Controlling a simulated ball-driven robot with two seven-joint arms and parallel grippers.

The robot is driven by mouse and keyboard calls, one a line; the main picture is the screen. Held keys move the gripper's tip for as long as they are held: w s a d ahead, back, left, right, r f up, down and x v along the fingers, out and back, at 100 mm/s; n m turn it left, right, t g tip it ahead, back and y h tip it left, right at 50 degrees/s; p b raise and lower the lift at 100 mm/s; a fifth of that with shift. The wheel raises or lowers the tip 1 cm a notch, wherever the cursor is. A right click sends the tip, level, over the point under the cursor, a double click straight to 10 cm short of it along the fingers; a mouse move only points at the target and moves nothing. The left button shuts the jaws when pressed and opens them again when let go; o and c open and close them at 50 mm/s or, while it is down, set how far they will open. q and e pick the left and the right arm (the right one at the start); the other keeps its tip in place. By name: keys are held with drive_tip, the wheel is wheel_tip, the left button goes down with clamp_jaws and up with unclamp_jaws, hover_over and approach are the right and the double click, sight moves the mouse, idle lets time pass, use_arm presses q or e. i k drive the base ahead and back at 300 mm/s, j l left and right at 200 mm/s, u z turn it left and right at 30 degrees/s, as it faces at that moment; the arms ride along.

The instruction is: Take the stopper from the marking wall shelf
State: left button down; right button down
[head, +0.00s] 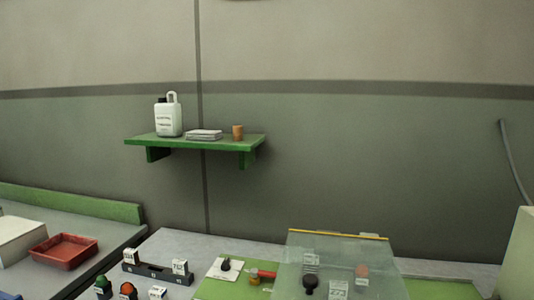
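A tan cork stopper (237,132) stands upright near the right end of a green wall shelf (220,142). To its left on the same shelf lies a low stack of pale sheets or pads (204,134), and a white jug (169,118) with a handle and label stands further left. The stopper stands apart from the stack, and nothing covers it. Neither of my grippers shows in the head view.
Below the shelf is a grey table with a clear tilted panel (330,262), a dark rack (157,271), small labelled blocks and knobs. At left, a red tray (64,249) sits beside a pale box (18,238). The wall right of the shelf is bare.

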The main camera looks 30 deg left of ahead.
sight(237, 129)
drive_tip(key=u, duration=1.1)
